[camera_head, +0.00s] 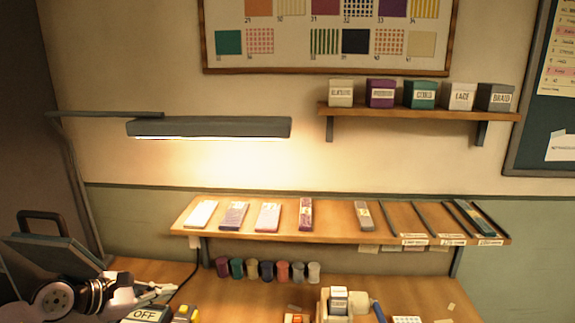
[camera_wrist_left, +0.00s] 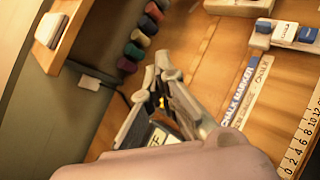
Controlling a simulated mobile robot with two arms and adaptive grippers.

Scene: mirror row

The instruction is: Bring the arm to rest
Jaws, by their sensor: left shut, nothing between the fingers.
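My left gripper (camera_head: 158,291) shows at the lower left of the head view, with its arm coming in from the left edge. It is shut and empty, above the left end of the wooden table (camera_head: 240,295). In the left wrist view its fingers (camera_wrist_left: 160,72) are together over the table, near a dark block with a light label. My right gripper shows in neither view.
A "OFF" sign block (camera_head: 145,314) sits close below the left gripper. Several spools (camera_head: 267,270) line the table's back, under a shelf (camera_head: 330,236) of flat packs. A lamp (camera_head: 210,127) hangs above. A ruler (camera_wrist_left: 300,140) lies on the table.

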